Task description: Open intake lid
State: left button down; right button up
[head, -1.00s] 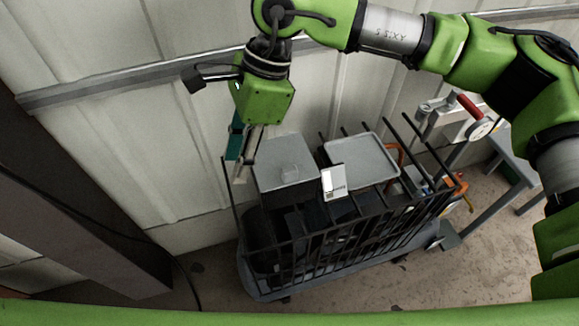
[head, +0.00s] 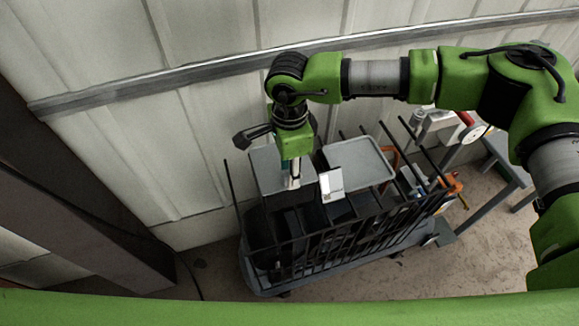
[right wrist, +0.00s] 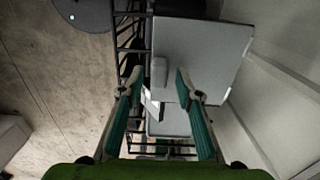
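A grey square lid (head: 264,168) covers the left box in the black-barred cart. In the right wrist view the lid (right wrist: 205,50) shows a small raised handle (right wrist: 158,72). My right gripper (head: 292,184) points down over the lid and hides the handle in the head view. In the right wrist view my right gripper (right wrist: 158,84) is open, with the handle lying between its two fingertips in the picture. I cannot tell whether the fingers touch the handle or the lid. The lid looks closed. My left gripper is not in view.
A second grey, tray-like top (head: 358,162) sits to the right in the cart. A small white label card (head: 331,184) stands between the two. The cart's black bars (head: 340,236) rise around them. A wall (head: 190,130) is close behind. A grey bench (head: 500,165) stands at right.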

jog(key=shift+f, duration=0.85)
grip_shut()
jog(key=shift+w, duration=0.1)
